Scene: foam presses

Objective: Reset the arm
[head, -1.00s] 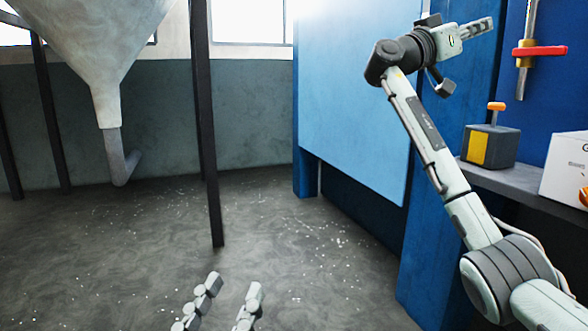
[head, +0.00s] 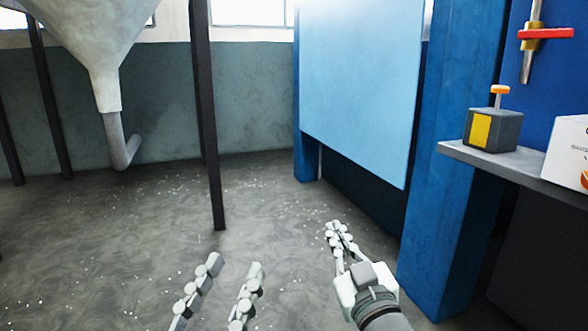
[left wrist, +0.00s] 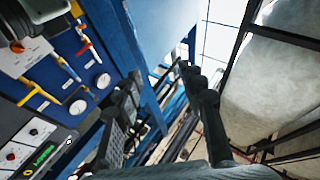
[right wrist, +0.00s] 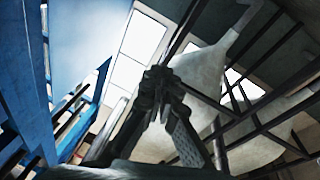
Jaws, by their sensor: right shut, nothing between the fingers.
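My right gripper (head: 335,228) is low in front of the blue press in the head view. Its fingers meet at the tips, and it is shut and empty. In the right wrist view its fingertips (right wrist: 160,76) also touch. My left gripper (head: 235,266) is at the bottom of the head view with its two fingers apart. It is open and empty, and the left wrist view shows the same gap between its fingertips (left wrist: 160,80).
The blue press (head: 440,190) stands right of my right gripper. A grey shelf (head: 450,150) juts from it, bearing a grey and yellow box with an orange knob (head: 493,130) and a white box (head: 568,150). A hopper (head: 95,45) and dark post (head: 208,120) stand left. Open floor lies between.

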